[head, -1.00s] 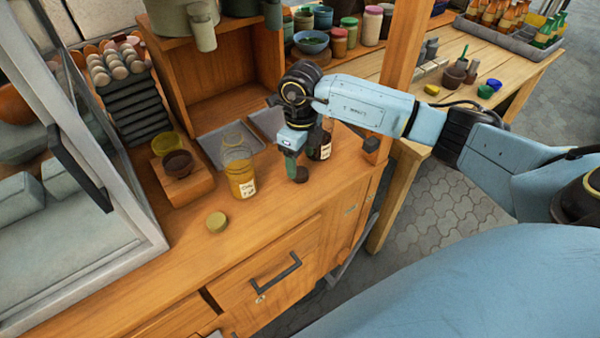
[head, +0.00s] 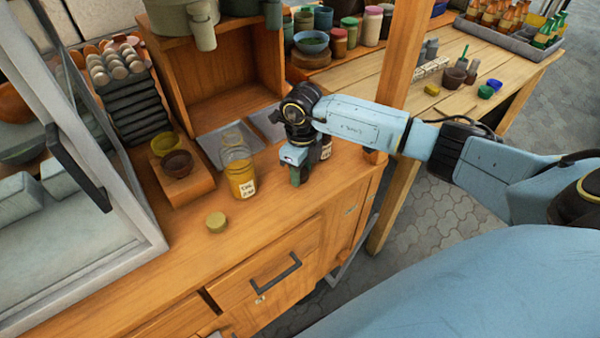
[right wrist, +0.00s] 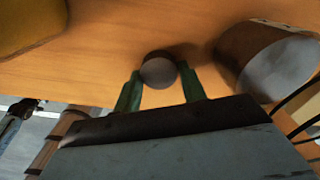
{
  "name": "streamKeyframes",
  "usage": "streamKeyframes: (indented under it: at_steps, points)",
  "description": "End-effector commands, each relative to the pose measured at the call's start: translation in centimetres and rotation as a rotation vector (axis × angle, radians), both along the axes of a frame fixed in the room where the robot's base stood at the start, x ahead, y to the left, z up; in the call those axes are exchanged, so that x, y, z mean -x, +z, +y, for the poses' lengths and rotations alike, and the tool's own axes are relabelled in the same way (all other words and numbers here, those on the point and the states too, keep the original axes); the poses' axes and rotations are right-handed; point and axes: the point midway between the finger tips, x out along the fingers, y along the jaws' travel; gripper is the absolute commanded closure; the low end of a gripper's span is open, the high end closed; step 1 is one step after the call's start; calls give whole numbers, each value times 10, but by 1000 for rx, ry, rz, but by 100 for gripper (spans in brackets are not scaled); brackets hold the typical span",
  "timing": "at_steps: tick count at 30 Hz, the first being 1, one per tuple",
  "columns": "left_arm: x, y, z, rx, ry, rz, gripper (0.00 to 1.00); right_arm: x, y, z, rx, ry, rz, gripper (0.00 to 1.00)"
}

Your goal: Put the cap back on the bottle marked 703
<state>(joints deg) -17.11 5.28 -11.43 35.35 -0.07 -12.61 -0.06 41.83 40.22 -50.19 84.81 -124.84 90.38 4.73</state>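My right gripper (head: 298,176) is low over the counter, pointing down. In the right wrist view its green fingers (right wrist: 160,80) stand apart, one on each side of a dark round cap (right wrist: 158,70); any contact is unclear. In the head view the gripper hides this cap. A dark bottle (head: 325,148) with a pale label stands just behind the gripper, mostly covered; it appears open-ended at right in the wrist view (right wrist: 268,62). A glass jar with yellow contents (head: 240,178) stands left, its label too small to read surely. A yellow cap (head: 216,222) lies before it. My left gripper is not in view.
A wooden stand with small bowls (head: 178,165) is left of the yellow jar. Grey trays (head: 213,150) lie behind it. A glass-fronted case (head: 75,180) fills the left. A wooden post (head: 402,70) rises near my right arm. The counter's front is mostly clear.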

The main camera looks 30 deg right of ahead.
Motion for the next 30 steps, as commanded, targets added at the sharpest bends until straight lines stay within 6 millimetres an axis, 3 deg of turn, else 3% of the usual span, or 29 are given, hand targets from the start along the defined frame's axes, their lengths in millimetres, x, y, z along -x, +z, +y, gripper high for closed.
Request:
streamKeyframes:
  at_steps: [3, 14, 17, 24, 30]
  points:
    - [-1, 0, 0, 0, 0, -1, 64, 0, 0, 0, 0, 0, 0, 80]
    - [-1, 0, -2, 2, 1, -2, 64, 0, 3, 0, 0, 0, -1, 81]
    - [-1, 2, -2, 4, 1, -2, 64, -1, 13, 0, 0, 0, -4, 81]
    - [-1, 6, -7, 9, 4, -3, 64, -1, 62, -1, 1, 0, -5, 81]
    - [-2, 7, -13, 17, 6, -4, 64, -1, 92, 0, 0, 0, -4, 81]
